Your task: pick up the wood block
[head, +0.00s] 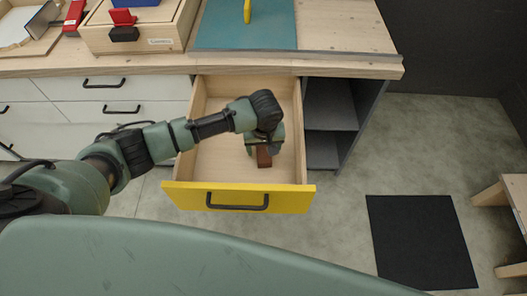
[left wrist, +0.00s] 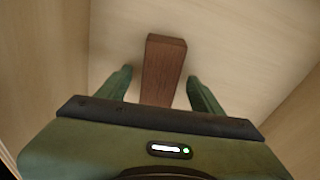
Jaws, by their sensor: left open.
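The wood block (head: 264,157) is a dark reddish-brown bar lying in the open drawer (head: 215,150) with the yellow front. In the left wrist view the wood block (left wrist: 163,65) lies on the pale drawer floor, between the two green fingers and reaching past their tips. My left gripper (left wrist: 156,84) is open, with a gap between each finger and the block. In the head view my left gripper (head: 264,143) points down into the drawer and hides part of the block. My right gripper is not in view.
The drawer walls stand close around my left gripper. The wooden worktop (head: 340,65) above holds a teal mat (head: 225,30) and a wooden box (head: 150,40). Open dark shelves (head: 330,115) are right of the drawer. A black mat (head: 422,242) lies on the floor.

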